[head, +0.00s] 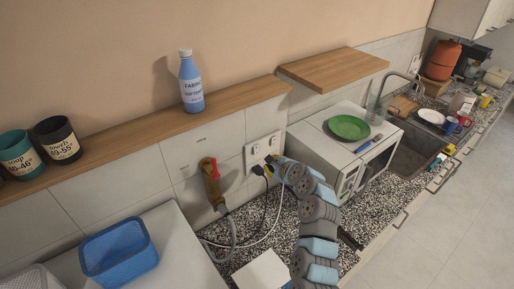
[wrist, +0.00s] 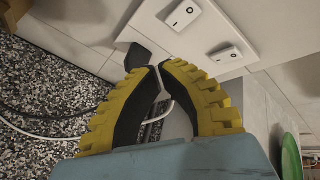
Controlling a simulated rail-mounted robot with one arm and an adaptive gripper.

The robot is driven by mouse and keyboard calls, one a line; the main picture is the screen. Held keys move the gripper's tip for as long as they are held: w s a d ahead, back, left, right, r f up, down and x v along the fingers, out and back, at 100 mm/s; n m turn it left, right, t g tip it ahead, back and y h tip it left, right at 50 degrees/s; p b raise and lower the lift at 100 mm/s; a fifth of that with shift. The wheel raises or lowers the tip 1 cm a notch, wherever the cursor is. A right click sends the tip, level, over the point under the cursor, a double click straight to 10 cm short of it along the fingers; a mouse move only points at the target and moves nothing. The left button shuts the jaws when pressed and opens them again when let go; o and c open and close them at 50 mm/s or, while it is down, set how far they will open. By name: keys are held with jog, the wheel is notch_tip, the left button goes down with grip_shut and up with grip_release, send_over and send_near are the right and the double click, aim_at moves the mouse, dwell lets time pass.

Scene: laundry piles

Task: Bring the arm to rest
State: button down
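My gripper (head: 271,163) is at the wall beside the white outlet panel (head: 256,149), at the end of my grey and blue arm. A black plug (wrist: 139,56) shows just beyond the fingertips, below the wall switches (wrist: 183,14). Whether the gripper touches the plug, I cannot tell.
A white microwave (head: 325,150) carrying a green plate (head: 348,127) stands right of my gripper. A red-handled tap (head: 211,178) and loose cables are left. A wooden shelf (head: 230,101) with a blue bottle (head: 191,85) runs above. The floor at right is clear.

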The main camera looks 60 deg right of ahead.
jog(key=shift+w, duration=0.15)
jog(key=shift+w+d+f+b, duration=0.2)
jog(key=shift+b, duration=0.35)
jog(key=shift+a+r+b, duration=0.1)
jog(key=shift+r+b, duration=0.1)
jog(key=shift+b, duration=0.45)
jog(key=shift+s+a+f+p, duration=0.15)
jog(key=shift+s+a, duration=0.15)
jog(key=shift+s, duration=0.4)
jog(key=shift+s+a+f+p, duration=0.1)
jog(key=shift+s+a, duration=0.15)
jog(key=shift+s, duration=0.4)
jog(key=shift+s+a+f+p, duration=0.15)
jog(key=shift+s+a, duration=0.15)
jog(key=shift+s, duration=0.4)
jog(key=shift+r, duration=0.1)
jog(key=shift+w, duration=0.1)
